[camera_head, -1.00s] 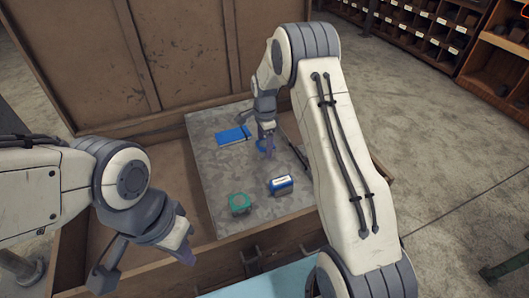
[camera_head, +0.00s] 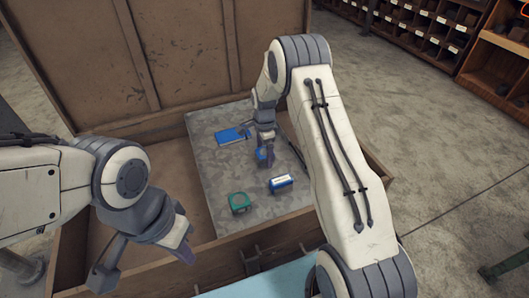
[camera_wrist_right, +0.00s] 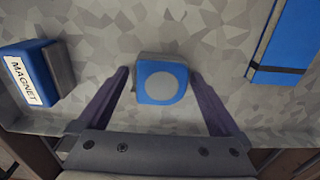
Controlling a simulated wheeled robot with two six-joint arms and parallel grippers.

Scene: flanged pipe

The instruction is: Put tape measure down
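The blue tape measure (camera_wrist_right: 161,80) with a grey round face lies on the grey metal sheet (camera_wrist_right: 200,30) in the right wrist view. My right gripper (camera_wrist_right: 160,73) is open, with one purple finger on each side of it and a gap to each finger. In the head view the tape measure (camera_head: 261,154) shows as a small blue patch, partly hidden by my right gripper (camera_head: 265,152). My left gripper (camera_head: 184,252) hangs at the front left, away from the sheet; its finger opening cannot be made out.
A blue and white box marked MAGNET (camera_head: 281,183), a green object (camera_head: 239,202) and a blue notebook (camera_head: 232,136) with a dark band lie on the sheet. The sheet is inside a brown open crate (camera_head: 85,250) with a raised lid.

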